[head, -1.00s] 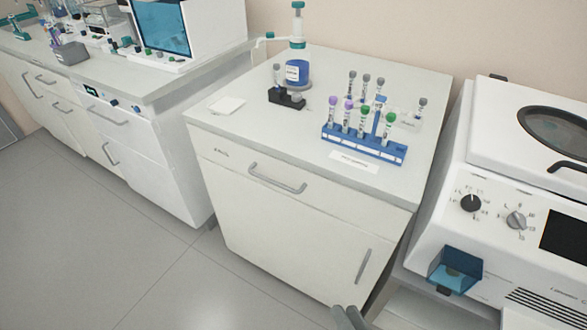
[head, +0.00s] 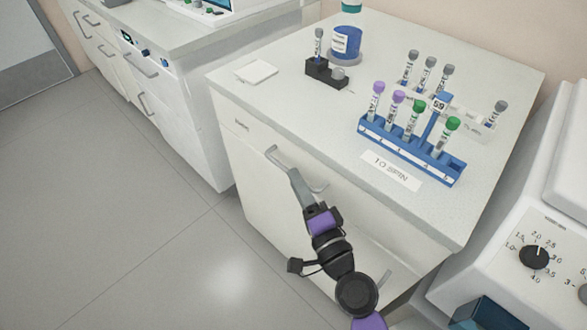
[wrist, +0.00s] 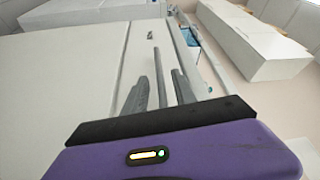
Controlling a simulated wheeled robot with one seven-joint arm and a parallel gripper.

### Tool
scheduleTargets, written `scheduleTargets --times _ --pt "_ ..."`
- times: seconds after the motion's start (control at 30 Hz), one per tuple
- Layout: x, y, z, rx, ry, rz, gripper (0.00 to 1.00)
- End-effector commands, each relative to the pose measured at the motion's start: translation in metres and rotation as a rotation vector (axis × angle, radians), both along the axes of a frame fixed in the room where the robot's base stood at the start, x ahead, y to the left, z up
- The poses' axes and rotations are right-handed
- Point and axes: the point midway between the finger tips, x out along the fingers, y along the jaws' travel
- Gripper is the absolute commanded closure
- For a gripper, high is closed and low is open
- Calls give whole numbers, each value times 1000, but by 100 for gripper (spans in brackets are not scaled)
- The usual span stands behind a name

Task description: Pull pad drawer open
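The pad drawer (head: 250,135) is the upper front of the white cabinet, with a small label at its left. It looks closed, flush with the cabinet face. Its grey bar handle (head: 316,185) is partly hidden behind my gripper (head: 293,172) in the head view. In the wrist view the handle bar (wrist: 160,75) runs between the two fingers of my gripper (wrist: 160,88). The fingers stand apart with gaps to the bar. I cannot tell whether either finger touches it.
A white machine (head: 540,230) is at the right. The floor (head: 130,220) in front is clear.

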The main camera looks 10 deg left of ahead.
Motion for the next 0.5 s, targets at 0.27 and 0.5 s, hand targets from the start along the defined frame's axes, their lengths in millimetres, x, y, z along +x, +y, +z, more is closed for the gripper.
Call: scheduleTargets --times 0.27,0.5 --pt "27 15 3 0 0 -1 67" --pt "31 17 2 -1 0 -1 67"
